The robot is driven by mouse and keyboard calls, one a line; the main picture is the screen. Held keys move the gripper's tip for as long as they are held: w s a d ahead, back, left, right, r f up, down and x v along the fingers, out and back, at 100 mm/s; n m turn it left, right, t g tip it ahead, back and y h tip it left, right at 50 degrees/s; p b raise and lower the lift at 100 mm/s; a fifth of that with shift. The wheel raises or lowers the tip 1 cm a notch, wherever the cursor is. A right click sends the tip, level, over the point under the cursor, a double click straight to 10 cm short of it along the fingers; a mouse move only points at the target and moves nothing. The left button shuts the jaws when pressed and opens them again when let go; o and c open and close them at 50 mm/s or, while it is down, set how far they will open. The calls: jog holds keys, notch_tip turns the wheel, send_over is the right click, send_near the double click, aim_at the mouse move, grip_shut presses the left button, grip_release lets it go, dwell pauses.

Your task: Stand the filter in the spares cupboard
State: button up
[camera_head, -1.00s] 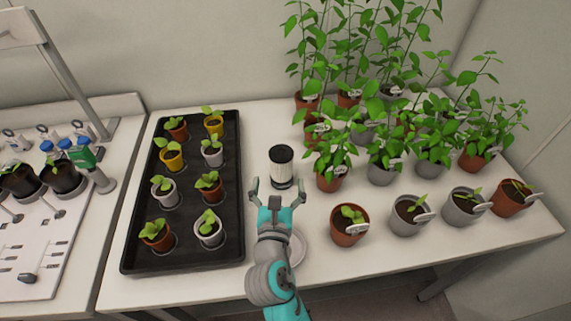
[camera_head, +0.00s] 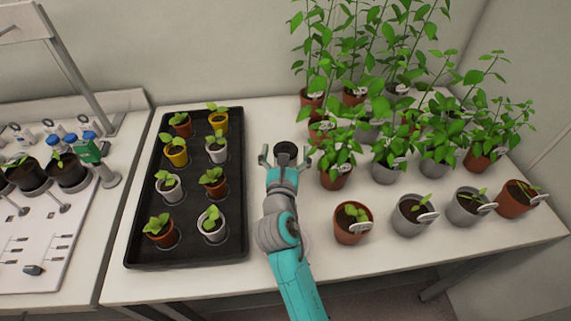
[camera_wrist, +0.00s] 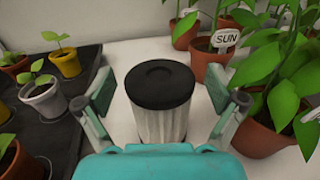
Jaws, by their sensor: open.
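My gripper (camera_head: 286,160) is open, with one finger on each side of the filter. In the wrist view both fingers (camera_wrist: 165,103) stand apart from the filter, with a gap on each side. The spares cupboard is not in view.
A black tray (camera_head: 240,185) of small seedlings lies close on the left. A terracotta pot (camera_wrist: 262,135) and a pot labelled SUN (camera_wrist: 208,62) stand close on the right. Tall plants fill the back right. A side bench (camera_head: 60,285) with instruments is at far left.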

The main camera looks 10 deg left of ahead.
grip_shut()
